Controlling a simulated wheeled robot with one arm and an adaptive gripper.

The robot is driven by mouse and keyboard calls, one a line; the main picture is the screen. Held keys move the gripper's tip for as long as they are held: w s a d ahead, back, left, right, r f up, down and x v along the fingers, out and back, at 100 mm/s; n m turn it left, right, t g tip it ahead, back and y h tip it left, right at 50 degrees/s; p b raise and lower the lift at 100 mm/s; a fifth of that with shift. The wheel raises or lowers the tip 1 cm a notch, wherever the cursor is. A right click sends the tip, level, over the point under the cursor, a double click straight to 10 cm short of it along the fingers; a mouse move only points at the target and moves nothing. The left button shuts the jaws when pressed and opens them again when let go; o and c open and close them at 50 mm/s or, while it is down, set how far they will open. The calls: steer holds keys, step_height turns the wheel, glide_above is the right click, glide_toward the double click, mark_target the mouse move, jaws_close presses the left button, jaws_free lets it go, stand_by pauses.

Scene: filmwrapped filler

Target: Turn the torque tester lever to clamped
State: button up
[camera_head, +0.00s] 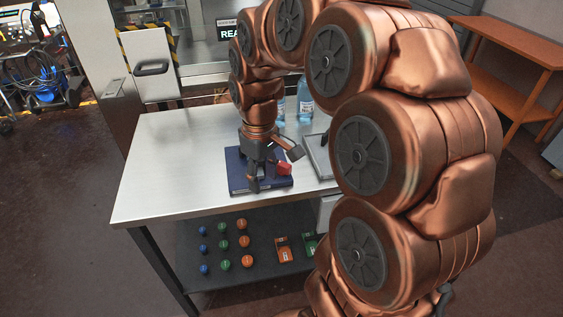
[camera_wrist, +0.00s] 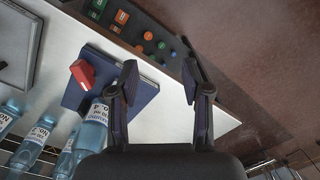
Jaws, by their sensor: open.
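A flat dark blue unit (camera_head: 237,178) lies on the steel table with a red lever-like piece (camera_head: 285,169) on its right part; I take these for the torque tester and its lever. In the wrist view the blue unit (camera_wrist: 145,94) and red piece (camera_wrist: 83,74) lie left of the fingers. My gripper (camera_head: 274,170) is open and empty above the unit, fingers spread. In the wrist view my gripper (camera_wrist: 159,75) has nothing between its fingers. The red piece is apart from the fingers there. I cannot read any clamp marking.
Clear bottles (camera_head: 305,102) stand behind the unit, and a grey tray (camera_head: 318,158) lies to its right, partly hidden by my arm. The steel table (camera_head: 160,170) is bare at left. A lower shelf (camera_head: 222,283) holds several coloured balls and small boxes.

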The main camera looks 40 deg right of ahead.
steer(key=n, duration=0.1)
glide_above(282, 163)
steer(key=f, duration=0.2)
steer(key=shift+s+a+f+t, duration=0.15)
steer(key=shift+a+f+t, duration=0.15)
steer(key=shift+a, duration=0.1)
steer(key=shift+d+f+p, duration=0.1)
steer(key=shift+d+p, duration=0.2)
steer(key=shift+w+d+f, duration=0.15)
steer(key=shift+w+f, duration=0.05)
steer(key=shift+f, duration=0.25)
steer(key=shift+f+p, duration=1.1)
steer(key=shift+f, duration=2.35)
jaws_close()
